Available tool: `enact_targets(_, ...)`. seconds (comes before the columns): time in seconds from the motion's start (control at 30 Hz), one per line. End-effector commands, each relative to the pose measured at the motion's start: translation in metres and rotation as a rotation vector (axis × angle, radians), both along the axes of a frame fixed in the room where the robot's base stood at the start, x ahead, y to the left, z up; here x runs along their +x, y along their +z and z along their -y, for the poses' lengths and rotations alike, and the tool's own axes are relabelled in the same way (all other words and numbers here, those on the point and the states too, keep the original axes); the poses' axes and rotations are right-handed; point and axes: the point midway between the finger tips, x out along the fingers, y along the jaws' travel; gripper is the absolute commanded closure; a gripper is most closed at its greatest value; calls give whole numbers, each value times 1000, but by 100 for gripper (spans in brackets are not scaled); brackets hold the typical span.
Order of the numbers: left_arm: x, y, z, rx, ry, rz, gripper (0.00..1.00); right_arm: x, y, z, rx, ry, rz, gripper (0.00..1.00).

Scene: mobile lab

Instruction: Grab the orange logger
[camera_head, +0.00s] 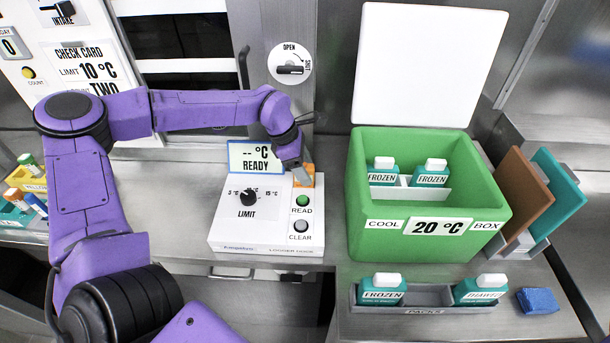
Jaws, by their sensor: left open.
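The orange logger (309,181) stands at the upper right corner of the white logger reader (262,236), above the green READ button. My left gripper (300,172) is at the logger, with its grey fingers in front of and over part of it. The jaws are open. The gripper hides much of the logger, so I cannot tell whether the fingers touch it or sit on both sides of it. My right gripper is not in view.
The reader's display (255,157) shows "-- °C READY". A green cool box (364,239) with its white lid up stands close on the right, with FROZEN bottles inside. A check-card panel (60,50) is at left.

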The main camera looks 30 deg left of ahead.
Motion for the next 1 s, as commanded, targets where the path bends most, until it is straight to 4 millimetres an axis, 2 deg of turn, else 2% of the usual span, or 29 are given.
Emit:
enact_targets(0.13, 4, -16, 6, 2, 0, 1, 38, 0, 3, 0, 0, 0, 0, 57)
enact_targets(0.33, 5, -17, 6, 1, 1, 4, 38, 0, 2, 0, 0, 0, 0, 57)
enact_targets(0.37, 5, -17, 6, 1, 1, 4, 45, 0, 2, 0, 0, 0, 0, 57)
enact_targets(0.5, 5, -17, 6, 1, 1, 4, 90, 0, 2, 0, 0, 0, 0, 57)
enact_targets(0.53, 5, -17, 6, 1, 1, 4, 96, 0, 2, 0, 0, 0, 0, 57)
enact_targets(0.57, 5, -17, 6, 1, 1, 4, 96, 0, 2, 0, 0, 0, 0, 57)
enact_targets(0.6, 5, -17, 6, 1, 1, 4, 100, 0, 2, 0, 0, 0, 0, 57)
enact_targets(0.83, 5, -12, 6, 1, 0, 6, 100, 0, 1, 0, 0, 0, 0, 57)
enact_targets(1.0, 6, 23, 6, 0, 0, 10, 100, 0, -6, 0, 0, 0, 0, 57)
